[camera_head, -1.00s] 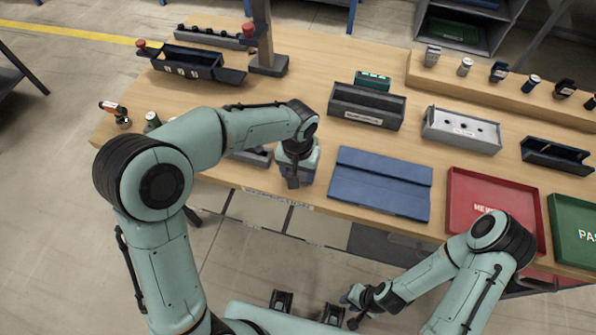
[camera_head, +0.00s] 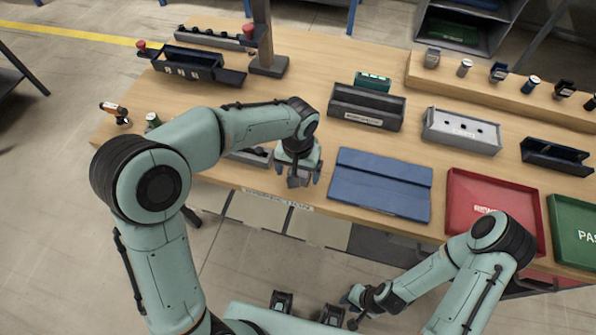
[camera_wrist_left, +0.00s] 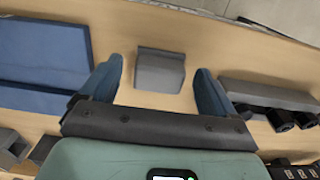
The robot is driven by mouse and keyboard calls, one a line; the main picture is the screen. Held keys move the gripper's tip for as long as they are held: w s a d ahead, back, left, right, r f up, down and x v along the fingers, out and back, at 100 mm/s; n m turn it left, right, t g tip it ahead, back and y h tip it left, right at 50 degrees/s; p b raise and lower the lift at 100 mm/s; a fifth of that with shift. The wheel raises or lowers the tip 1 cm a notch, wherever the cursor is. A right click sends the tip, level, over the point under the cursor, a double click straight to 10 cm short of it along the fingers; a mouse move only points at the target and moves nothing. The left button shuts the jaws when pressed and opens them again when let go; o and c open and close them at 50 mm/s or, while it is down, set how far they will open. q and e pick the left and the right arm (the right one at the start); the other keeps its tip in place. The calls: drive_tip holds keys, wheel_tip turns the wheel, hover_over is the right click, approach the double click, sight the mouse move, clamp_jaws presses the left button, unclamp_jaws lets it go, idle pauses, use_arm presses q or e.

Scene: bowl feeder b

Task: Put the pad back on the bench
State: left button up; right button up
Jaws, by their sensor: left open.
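A small grey block (camera_wrist_left: 160,70), which I take to be the pad, rests on the wooden bench (camera_head: 330,55). In the head view the block (camera_head: 298,181) is near the front edge, left of the blue mat, partly hidden by my left gripper. My left gripper (camera_head: 299,172) is above it and open. In the left wrist view its two blue fingers (camera_wrist_left: 159,80) stand apart on either side of the block, with bench showing between. My right gripper (camera_head: 352,305) hangs low in front of the bench, away from the block; its opening is too small to judge.
The blue mat (camera_head: 380,183) lies close to the right of the block. A grey holder with dark knobs (camera_wrist_left: 268,95) is on its other side. Farther right are a red tray (camera_head: 462,220) and a green tray (camera_head: 565,255). Grey fixtures (camera_head: 366,108) stand behind.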

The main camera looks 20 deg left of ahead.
use_arm(q)
wheel_tip(320, 180, up, 11)
drive_tip(key=p, duration=0.1)
use_arm(e)
drive_tip(key=shift+w+r, duration=0.55)
drive_tip(key=shift+r, duration=0.3)
use_arm(q)
drive_tip(key=shift+f, duration=0.1)
